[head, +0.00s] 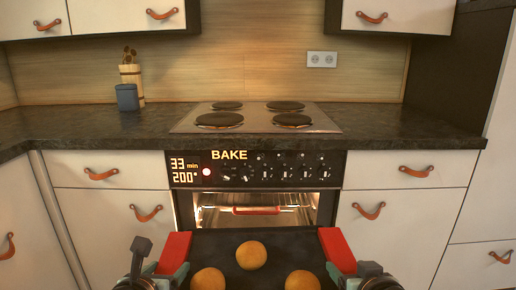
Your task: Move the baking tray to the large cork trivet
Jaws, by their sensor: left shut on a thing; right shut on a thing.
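The dark baking tray (285,243) is at the bottom centre in the head view, in front of the oven. Several or fewer details of its near side are cut off by the frame's lower edge. Three round golden-orange pieces lie on it, one at the back (251,255) and two nearer. My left gripper (173,263) is shut at the tray's left side, by a red grip piece (176,246). My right gripper (343,263) is shut at the right side, by a matching red piece (336,246). No cork trivet is in view.
The lit oven (300,203) with a red pull stands behind the tray. Above it is a hob (255,120) with several burners. The dark counter (400,130) is clear at right; a blue container (127,97) and utensil holder (132,75) stand at left.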

